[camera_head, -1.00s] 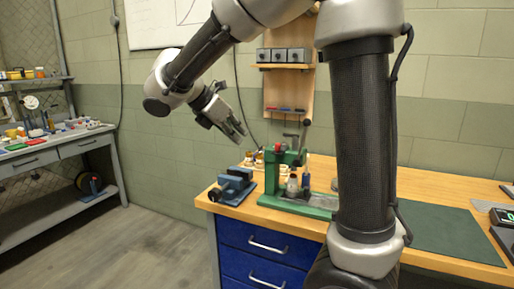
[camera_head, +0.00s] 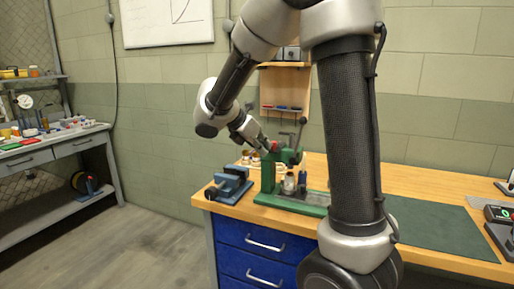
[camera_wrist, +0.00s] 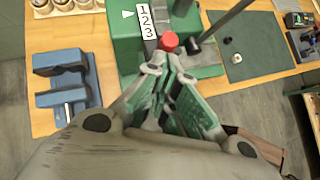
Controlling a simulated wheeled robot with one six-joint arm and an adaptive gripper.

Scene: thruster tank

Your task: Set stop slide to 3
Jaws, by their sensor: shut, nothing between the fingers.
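A green bench press (camera_head: 268,178) stands on the wooden bench, and its top fills the upper middle of the wrist view (camera_wrist: 125,40). A white scale plate (camera_wrist: 146,20) there reads 1, 2, 3, with a white pointer (camera_wrist: 127,14) left of it, around the 1 and 2. A red knob (camera_wrist: 169,41), also in the head view (camera_head: 275,147), sits just below and right of the 3. I take it for the stop slide's knob. My gripper (camera_wrist: 168,74) is shut and empty, its tips just short of the knob. Contact cannot be told. It also shows in the head view (camera_head: 266,143).
A blue vise (camera_head: 232,185) stands left of the press. A dark lever (camera_wrist: 222,20) rises just right of the knob. A green mat (camera_head: 440,228) covers the bench at right. Small pale round parts (camera_wrist: 60,4) stand behind the vise.

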